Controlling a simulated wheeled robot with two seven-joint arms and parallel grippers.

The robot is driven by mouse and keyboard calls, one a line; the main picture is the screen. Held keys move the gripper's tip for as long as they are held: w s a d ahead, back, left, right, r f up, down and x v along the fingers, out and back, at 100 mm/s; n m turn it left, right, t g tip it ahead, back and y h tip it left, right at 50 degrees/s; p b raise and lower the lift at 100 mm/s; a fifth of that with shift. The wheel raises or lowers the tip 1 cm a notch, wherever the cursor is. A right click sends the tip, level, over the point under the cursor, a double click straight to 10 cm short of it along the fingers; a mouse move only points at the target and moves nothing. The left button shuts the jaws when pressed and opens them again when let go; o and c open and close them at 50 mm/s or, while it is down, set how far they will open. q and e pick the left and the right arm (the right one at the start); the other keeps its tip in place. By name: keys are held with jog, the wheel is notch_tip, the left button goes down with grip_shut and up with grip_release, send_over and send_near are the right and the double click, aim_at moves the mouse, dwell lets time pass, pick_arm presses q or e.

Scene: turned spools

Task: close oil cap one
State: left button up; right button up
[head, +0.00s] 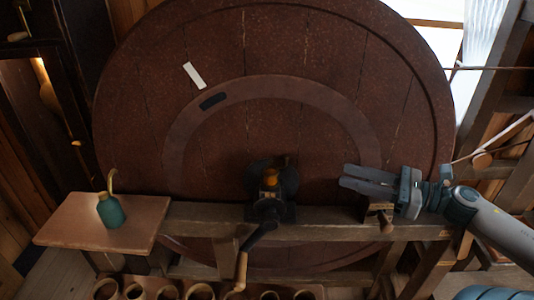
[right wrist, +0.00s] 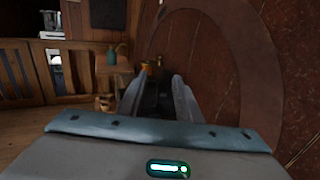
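A black bearing block (head: 265,209) with a small orange-brass cup (head: 271,178) on top sits on the wooden beam, in front of the big wheel's middle. A dark brownish piece (head: 281,161) shows just above the cup; it may be the oil cap, but whether it is open is too small to tell. My right gripper (head: 343,176) is to the right of the block, apart from it, with its fingers pointing left. In the right wrist view, the fingers (right wrist: 158,84) are apart and empty, with the brass part (right wrist: 149,66) beyond them. My left gripper is not in view.
A large dark red wheel (head: 310,60) stands close behind the beam (head: 340,222). A crank with a wooden handle (head: 241,271) hangs below the block. A green oil can (head: 111,211) stands on a side shelf (head: 75,222) at left. Several round pots (head: 133,291) line the bottom.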

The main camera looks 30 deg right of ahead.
aim_at(285, 156)
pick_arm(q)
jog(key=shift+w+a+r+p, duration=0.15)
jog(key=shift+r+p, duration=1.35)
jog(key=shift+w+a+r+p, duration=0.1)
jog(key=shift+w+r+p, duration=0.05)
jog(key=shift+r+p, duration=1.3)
pick_arm(e)
jog(key=shift+x, duration=8.95)
jog(key=shift+c, duration=0.4)
grip_shut()
